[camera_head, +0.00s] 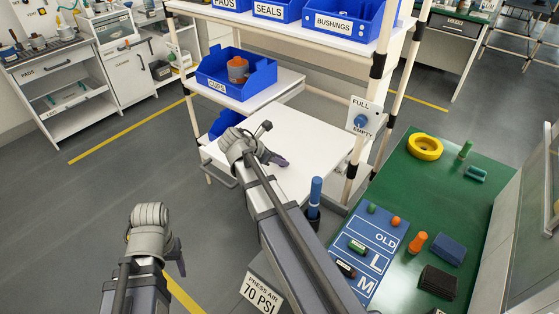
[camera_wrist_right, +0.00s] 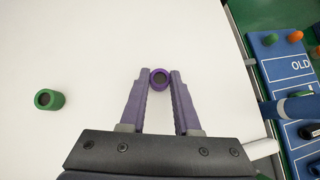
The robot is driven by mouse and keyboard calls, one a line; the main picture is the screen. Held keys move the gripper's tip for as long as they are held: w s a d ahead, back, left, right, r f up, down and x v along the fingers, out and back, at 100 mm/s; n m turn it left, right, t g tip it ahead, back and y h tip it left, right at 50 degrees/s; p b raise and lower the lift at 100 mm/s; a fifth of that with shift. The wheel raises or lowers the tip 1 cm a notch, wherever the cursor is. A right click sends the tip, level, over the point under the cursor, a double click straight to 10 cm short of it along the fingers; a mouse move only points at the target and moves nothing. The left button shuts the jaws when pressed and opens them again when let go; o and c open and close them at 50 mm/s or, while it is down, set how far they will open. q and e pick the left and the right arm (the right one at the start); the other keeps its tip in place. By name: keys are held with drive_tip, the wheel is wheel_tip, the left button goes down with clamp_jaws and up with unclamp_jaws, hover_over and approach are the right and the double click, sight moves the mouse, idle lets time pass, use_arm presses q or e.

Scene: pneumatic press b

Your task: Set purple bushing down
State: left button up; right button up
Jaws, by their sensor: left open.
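The purple bushing (camera_wrist_right: 160,78) is a small ring with a dark bore, seen in the right wrist view between the tips of my right gripper (camera_wrist_right: 160,79). Both fingers touch its sides, over a white surface (camera_wrist_right: 110,45); I cannot tell whether it touches that surface. In the head view my right gripper (camera_head: 274,160) is over the white lower shelf (camera_head: 310,155), and the bushing cannot be made out there. My left gripper (camera_head: 180,264) is at the lower left, above the floor, open and away from the bushing.
A blue mat (camera_head: 368,247) with several small parts lies on the green table (camera_head: 480,210) at right. A blue bin (camera_head: 262,78) labelled CUPS sits behind. A blue-topped post (camera_head: 315,190) stands near the shelf.

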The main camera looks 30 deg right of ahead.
drive_tip(key=o, duration=0.4)
drive_tip(key=shift+o, duration=0.2)
drive_tip(key=shift+r+p, duration=0.3)
drive_tip(key=shift+p, duration=0.05)
drive_tip(key=p+v, duration=0.8)
drive_tip(key=v, duration=0.3)
drive_tip(key=s+a+f+m+y, duration=0.3)
drive_tip(key=s+a+m, duration=0.5)
drive_tip(key=a, duration=0.3)
drive_tip(key=s+a+f+m+g+y, duration=0.1)
drive_tip(key=s+a+f+m+y, duration=0.1)
drive_tip(key=s+a+m+y, duration=0.2)
drive_tip(key=s+a+m, duration=0.3)
drive_tip(key=s+a, duration=0.1)
drive_tip(key=a, duration=0.3)
drive_tip(key=shift+f+m+y, duration=0.4)
drive_tip(key=shift+r+p, duration=1.4)
drive_tip(key=shift+p, duration=0.1)
